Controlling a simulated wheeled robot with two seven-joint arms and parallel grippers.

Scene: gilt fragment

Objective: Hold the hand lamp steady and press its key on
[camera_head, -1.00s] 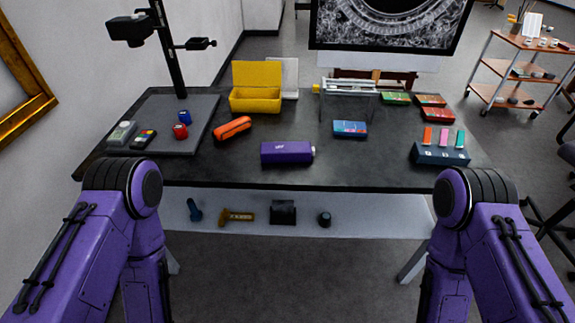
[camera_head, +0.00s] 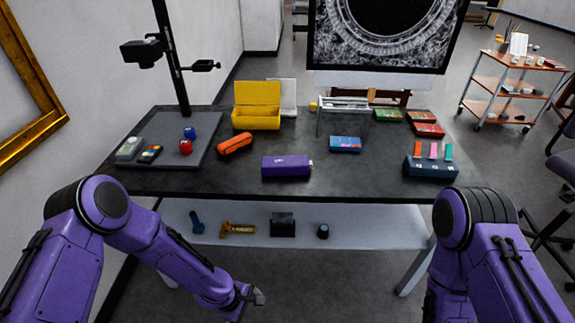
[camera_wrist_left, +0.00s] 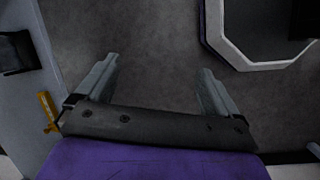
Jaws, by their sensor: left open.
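The likely hand lamp is a purple, box-shaped body (camera_head: 286,166) with a white mark and a pale right end. It lies on its side near the front middle of the dark table (camera_head: 340,185). An orange, rounded oblong thing (camera_head: 235,144) lies behind it to the left; I cannot tell for certain which is the lamp. No key can be made out. My left gripper (camera_head: 258,298) is low in front of the table, below and apart from the purple body. In the left wrist view its two fingers (camera_wrist_left: 158,84) are spread, with only floor between them. My right gripper is out of view.
A grey board (camera_head: 205,155) with small items and a camera stand (camera_head: 170,60) is at left. A yellow open box (camera_head: 256,118) stands at back. A dark rack (camera_head: 432,170) is at right. The lower shelf (camera_head: 365,228) holds several tools. The front tabletop is mostly clear.

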